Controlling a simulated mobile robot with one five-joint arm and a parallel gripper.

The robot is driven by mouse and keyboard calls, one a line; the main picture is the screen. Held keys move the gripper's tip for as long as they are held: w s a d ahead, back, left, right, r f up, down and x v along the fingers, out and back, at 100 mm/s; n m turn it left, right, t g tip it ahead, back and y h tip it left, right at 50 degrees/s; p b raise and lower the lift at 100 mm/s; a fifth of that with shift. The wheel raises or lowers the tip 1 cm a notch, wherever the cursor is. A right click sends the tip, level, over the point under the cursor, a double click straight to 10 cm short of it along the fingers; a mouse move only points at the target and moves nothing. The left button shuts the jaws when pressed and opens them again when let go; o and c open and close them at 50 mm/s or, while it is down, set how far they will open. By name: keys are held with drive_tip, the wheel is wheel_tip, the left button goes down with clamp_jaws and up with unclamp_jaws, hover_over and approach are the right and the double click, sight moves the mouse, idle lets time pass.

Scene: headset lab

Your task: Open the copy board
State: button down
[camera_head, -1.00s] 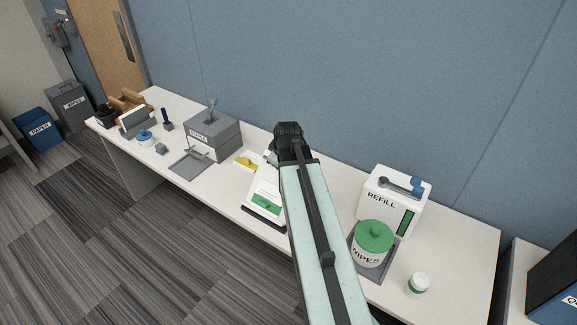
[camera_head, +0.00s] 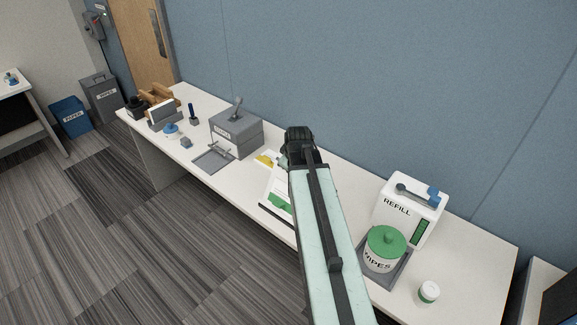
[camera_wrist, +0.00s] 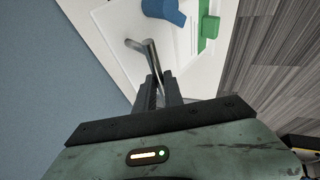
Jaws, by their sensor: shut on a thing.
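The copy board (camera_head: 277,190) is a white board with a green patch on the bench, partly hidden behind my arm in the head view. In the wrist view its white sheet-like face (camera_wrist: 185,50) fills the upper middle, with a green block (camera_wrist: 210,27) near its right edge. My gripper (camera_wrist: 160,82) is shut on a bent grey metal bar (camera_wrist: 147,55) just past its fingertips. Whether the bar joins the board is not clear. My fingertips are hidden in the head view.
A grey box with a lever (camera_head: 236,135) stands left of the board, with a yellow piece (camera_head: 268,158) between. To the right are the REFILL box (camera_head: 400,205), green-lidded wipes tub (camera_head: 383,255) and small white jar (camera_head: 428,292). A blue wall is behind.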

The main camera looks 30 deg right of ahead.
drive_tip(key=c, duration=1.9)
unclamp_jaws()
drive_tip(key=shift+s+d, duration=0.15)
drive_tip(key=o, duration=0.4)
drive_tip(key=shift+s+r, duration=0.15)
drive_tip(key=shift+s, duration=0.1)
drive_tip(key=shift+o, duration=0.2)
drive_tip(key=shift+w, duration=0.2)
drive_tip(key=p+v, duration=0.6)
drive_tip(key=v, duration=0.1)
drive_tip(key=shift+r+p, duration=0.3)
drive_tip(key=shift+p, duration=0.1)
drive_tip(key=shift+s, duration=0.1)
